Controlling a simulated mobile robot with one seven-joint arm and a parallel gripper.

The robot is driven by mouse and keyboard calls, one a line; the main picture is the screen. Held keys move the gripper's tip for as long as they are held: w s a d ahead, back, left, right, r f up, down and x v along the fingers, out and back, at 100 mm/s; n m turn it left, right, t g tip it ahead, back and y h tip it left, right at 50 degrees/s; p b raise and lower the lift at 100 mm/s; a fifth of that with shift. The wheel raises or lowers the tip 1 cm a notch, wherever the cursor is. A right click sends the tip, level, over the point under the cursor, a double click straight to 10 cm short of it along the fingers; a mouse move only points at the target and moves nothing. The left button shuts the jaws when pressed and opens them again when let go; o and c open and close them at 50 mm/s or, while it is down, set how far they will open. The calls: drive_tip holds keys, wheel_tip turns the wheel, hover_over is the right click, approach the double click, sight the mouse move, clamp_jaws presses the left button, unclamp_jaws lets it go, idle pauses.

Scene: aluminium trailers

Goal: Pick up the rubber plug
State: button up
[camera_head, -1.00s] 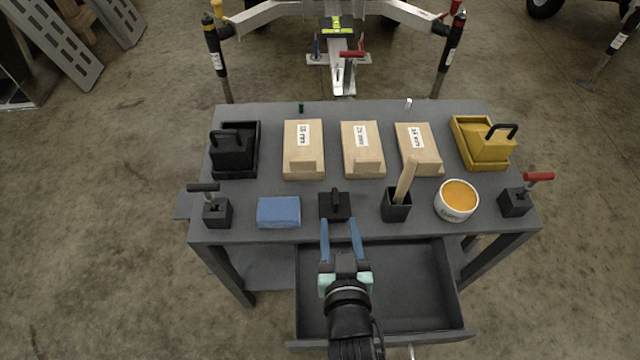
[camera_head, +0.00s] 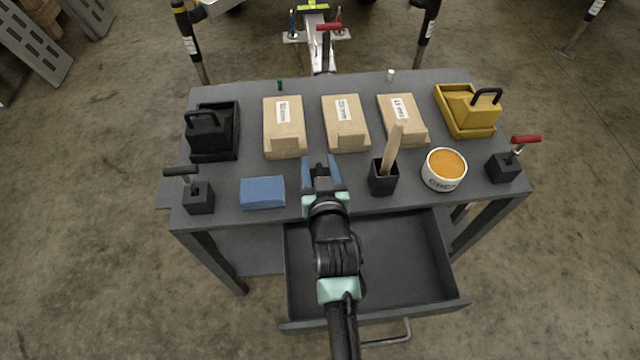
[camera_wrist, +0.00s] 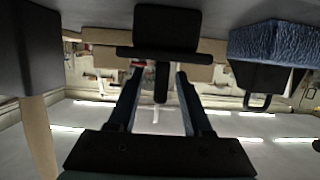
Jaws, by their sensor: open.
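The black plug-like block with an upright grip, which I take for the rubber plug, shows in the wrist view (camera_wrist: 168,28), where the picture is upside down. It stands on the grey table between the blue block and the black cup. My gripper (camera_head: 320,161) is at the table's front half, over the plug's place. In the wrist view my gripper (camera_wrist: 160,76) is open, with a finger on each side of the plug's upright grip. I cannot tell whether either finger touches it. In the head view my gripper mostly hides the plug.
The blue block (camera_head: 262,193) lies close left of my gripper. The black cup (camera_head: 383,178) with a wooden stick stands close right, then an orange-filled tin (camera_head: 444,170). Tan boxes (camera_head: 346,128) stand behind. An open drawer (camera_head: 400,262) juts out below my arm.

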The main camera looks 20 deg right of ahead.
drive_tip(key=shift+w+d+f, duration=0.2)
drive_tip(key=shift+w, duration=0.4)
drive_tip(key=shift+c, duration=0.3)
clamp_jaws()
